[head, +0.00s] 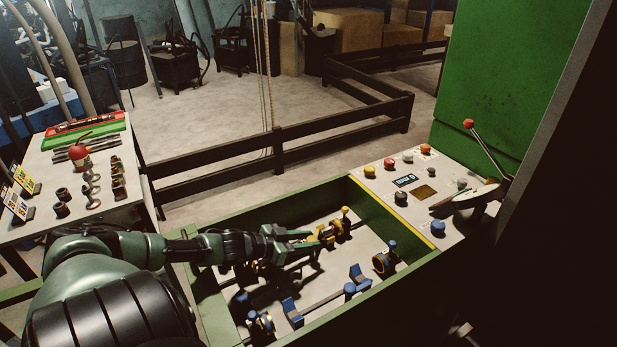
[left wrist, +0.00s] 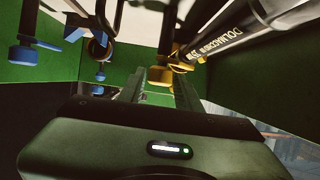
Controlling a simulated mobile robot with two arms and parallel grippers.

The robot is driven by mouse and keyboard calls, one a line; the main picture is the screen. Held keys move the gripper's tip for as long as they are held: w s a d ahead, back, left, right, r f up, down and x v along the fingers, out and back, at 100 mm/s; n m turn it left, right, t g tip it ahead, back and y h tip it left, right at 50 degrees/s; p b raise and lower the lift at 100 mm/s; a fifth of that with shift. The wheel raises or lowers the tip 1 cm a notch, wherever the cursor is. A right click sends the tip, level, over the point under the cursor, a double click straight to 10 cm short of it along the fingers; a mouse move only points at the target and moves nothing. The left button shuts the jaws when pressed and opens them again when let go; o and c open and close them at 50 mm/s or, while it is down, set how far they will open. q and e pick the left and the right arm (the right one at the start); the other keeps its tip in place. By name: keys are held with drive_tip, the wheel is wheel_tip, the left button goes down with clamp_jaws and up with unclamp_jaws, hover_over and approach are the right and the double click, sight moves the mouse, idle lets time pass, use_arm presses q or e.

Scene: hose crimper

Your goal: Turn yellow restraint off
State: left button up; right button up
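The yellow restraint (head: 328,235) is inside the green-walled bed of the machine, near its far wall, with a small yellow knob (head: 345,211) at its right end. My left gripper (head: 314,240) reaches in from the left, its fingertips at the restraint's left side. In the left wrist view, a yellow knob-like part (left wrist: 160,76) shows ahead of the gap between the two spread fingers (left wrist: 158,92). The fingers look open; I cannot tell whether they touch the yellow part. My right gripper is not in view.
Blue restraints (head: 360,277) stand in the near part of the bed. A control panel (head: 420,190) with coloured buttons and a red-knobbed lever (head: 469,124) is at the right. A side table (head: 110,205) with fittings stands left. A dark rail (head: 280,150) runs behind.

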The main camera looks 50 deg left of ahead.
use_arm(q)
drive_tip(key=shift+o, duration=0.9)
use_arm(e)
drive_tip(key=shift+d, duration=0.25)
use_arm(q)
drive_tip(key=shift+r, duration=0.2)
wheel_tip(320, 180, up, 20)
drive_tip(key=p, duration=0.8)
drive_tip(key=shift+f, duration=0.2)
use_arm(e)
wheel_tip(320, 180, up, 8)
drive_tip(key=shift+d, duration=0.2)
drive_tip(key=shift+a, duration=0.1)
